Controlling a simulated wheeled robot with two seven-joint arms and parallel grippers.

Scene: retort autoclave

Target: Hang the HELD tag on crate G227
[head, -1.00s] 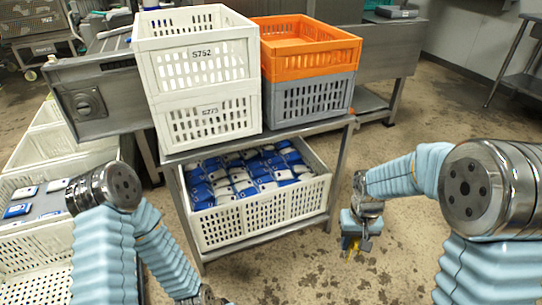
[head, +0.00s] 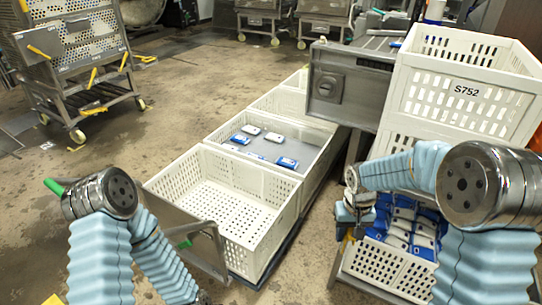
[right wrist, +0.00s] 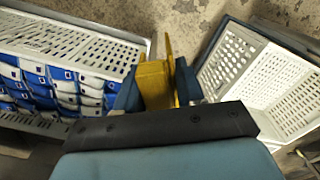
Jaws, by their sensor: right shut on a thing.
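My right gripper (head: 352,222) hangs at the right of the head view, in front of the lower crate of blue and white packs. In the right wrist view, the right gripper (right wrist: 158,88) is shut on a yellow piece (right wrist: 154,82), which I take for the HELD tag; no writing on it is readable. A bit of yellow also shows under the gripper in the head view. No crate with a readable G227 label is in view. My left arm comes in at the left, but its gripper is out of the frame.
A white crate labelled S752 (head: 462,85) stands stacked at the right. A row of white crates (head: 222,205) on a low cart fills the middle; one holds a few packs. A steel rack with yellow tags (head: 75,65) stands at the back left. Open floor lies between.

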